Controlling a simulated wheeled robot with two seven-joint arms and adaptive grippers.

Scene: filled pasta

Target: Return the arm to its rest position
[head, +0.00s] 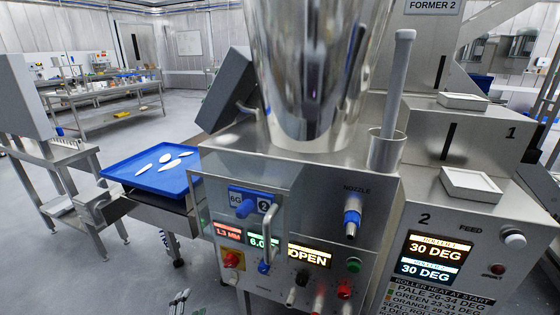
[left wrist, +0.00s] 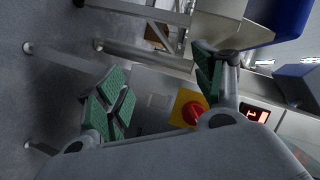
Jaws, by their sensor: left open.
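My left gripper (head: 186,300) shows small at the bottom edge of the head view, low in front of the machine (head: 330,210). In the left wrist view my left gripper (left wrist: 157,85) has its two green-padded fingers wide apart, with nothing between them. Beyond the fingers are the machine's front, a red knob on a yellow plate (left wrist: 193,110) and part of a lit display (left wrist: 255,113). I cannot tell the exact gap to the panel. Most of my left arm is out of the head view. My right gripper is in neither view.
A blue tray (head: 125,170) with several pale pieces stands left of the machine. The machine's front carries a blue nozzle (head: 352,218), a handle (head: 268,235) and several knobs. A steel hopper (head: 315,75) rises above it. Grey floor (head: 100,285) at the lower left is clear.

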